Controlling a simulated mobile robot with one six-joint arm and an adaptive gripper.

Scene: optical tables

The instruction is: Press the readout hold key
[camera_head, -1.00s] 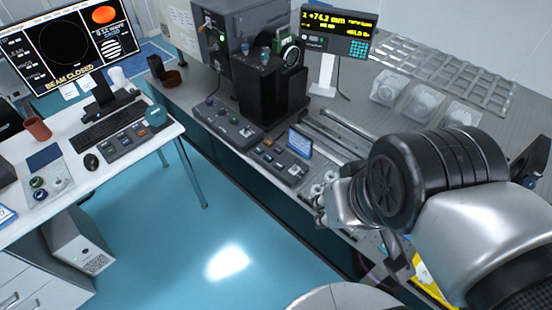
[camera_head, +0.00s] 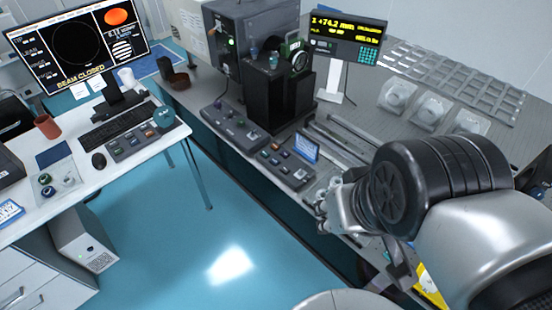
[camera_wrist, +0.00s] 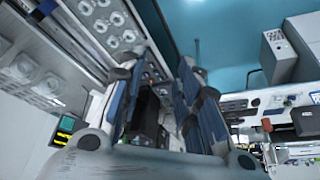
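The readout (camera_head: 346,34) is a dark display on a white stand at the back of the optical table, with yellow text showing about +74.2 mm. The individual keys are too small for me to tell which is hold. My gripper (camera_head: 325,205) is over the table's front edge, well apart from the readout. In the wrist view its two blue-padded fingers stand apart with nothing held between them (camera_wrist: 160,78). Part of a lit yellow-green display (camera_wrist: 66,128) shows at the lower left there.
A black optical block (camera_head: 275,100) stands left of the readout. Control boxes with knobs and buttons (camera_head: 278,160) and a small blue screen (camera_head: 306,147) line the front edge. Lens mounts (camera_head: 432,108) lie at right. A desk with a monitor (camera_head: 75,45) stands at left across open floor.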

